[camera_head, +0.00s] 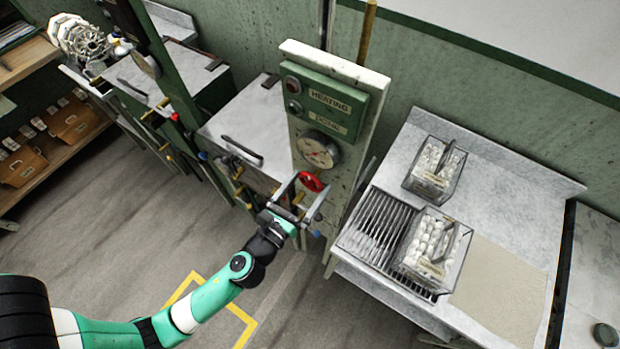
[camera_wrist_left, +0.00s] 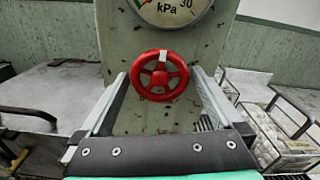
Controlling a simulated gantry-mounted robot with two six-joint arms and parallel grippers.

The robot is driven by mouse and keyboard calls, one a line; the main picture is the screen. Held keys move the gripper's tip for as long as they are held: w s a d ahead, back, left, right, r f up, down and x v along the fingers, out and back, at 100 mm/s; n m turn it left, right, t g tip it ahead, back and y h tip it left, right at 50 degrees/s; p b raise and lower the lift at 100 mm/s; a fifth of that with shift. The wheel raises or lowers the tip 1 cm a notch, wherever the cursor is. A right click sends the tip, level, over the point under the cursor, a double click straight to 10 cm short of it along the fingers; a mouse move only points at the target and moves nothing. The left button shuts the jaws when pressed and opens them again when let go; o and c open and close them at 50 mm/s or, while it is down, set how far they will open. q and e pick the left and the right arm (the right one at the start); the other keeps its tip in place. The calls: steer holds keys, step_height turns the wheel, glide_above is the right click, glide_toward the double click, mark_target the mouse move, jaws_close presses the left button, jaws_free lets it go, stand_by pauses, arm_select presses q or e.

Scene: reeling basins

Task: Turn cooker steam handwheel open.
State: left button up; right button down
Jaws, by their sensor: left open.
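The red steam handwheel (camera_head: 311,181) is mounted on the front of the cooker's narrow panel, below the round gauge (camera_head: 318,150). In the left wrist view the handwheel (camera_wrist_left: 160,76) is seen face on, with spokes and a pale mark at its top. My left gripper (camera_head: 299,188) is open at the wheel. I cannot tell how far the fingertips are from the wheel in depth. My right gripper is not in view.
A green heating sign box (camera_head: 326,105) sits above the gauge. A metal counter (camera_head: 500,190) at right holds wire baskets of white cocoons (camera_head: 432,243) and a slatted rack (camera_head: 375,228). Grey floor lies in front.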

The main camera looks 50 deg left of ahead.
arm_select(q)
steer(key=shift+w+a, duration=0.15)
steer(key=shift+w, duration=0.4)
steer(key=c, duration=1.1)
